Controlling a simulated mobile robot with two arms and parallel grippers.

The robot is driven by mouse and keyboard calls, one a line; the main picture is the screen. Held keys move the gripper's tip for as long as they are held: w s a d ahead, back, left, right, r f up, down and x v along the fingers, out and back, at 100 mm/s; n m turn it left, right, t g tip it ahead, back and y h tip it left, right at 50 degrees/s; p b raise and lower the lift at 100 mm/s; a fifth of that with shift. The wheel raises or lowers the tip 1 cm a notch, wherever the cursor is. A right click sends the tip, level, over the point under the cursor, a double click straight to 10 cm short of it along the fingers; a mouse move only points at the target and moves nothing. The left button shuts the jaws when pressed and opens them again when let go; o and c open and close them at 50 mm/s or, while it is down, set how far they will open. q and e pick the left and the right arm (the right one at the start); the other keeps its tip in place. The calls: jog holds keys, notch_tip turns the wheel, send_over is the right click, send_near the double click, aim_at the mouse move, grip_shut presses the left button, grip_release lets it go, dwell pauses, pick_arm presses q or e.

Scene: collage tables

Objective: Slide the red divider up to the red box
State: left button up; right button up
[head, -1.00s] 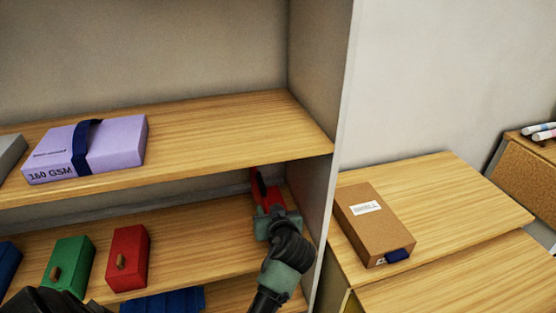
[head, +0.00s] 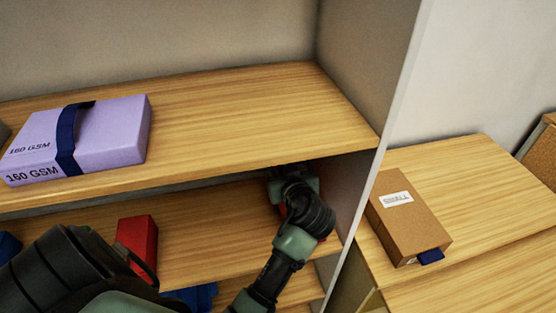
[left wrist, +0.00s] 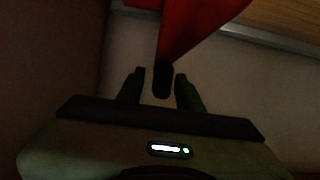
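The red box (head: 137,240) stands on the lower shelf at the left, partly covered by my arm. The red divider (head: 281,208) is at the right end of that shelf, near the side panel, mostly hidden behind my left wrist. It also shows in the left wrist view as a red panel (left wrist: 195,25) with a dark tab (left wrist: 162,80). My left gripper (head: 290,176) is at the divider. In the left wrist view its fingers (left wrist: 160,92) stand open on either side of the tab, with small gaps. My right gripper is not in view.
Bare shelf (head: 215,220) lies between the red box and the divider. The upper shelf (head: 250,115) hangs close above my gripper and holds a lilac paper pack (head: 110,130). A brown box (head: 405,225) lies on the table at right. A blue object (head: 200,297) shows below.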

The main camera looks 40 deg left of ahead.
pick_arm(q)
jog(key=shift+w+a+f, duration=0.1)
jog(key=shift+a, duration=0.1)
jog(key=shift+s+d+r, duration=0.25)
jog(key=shift+d, duration=0.2)
grip_shut()
jog(key=shift+a, duration=0.1)
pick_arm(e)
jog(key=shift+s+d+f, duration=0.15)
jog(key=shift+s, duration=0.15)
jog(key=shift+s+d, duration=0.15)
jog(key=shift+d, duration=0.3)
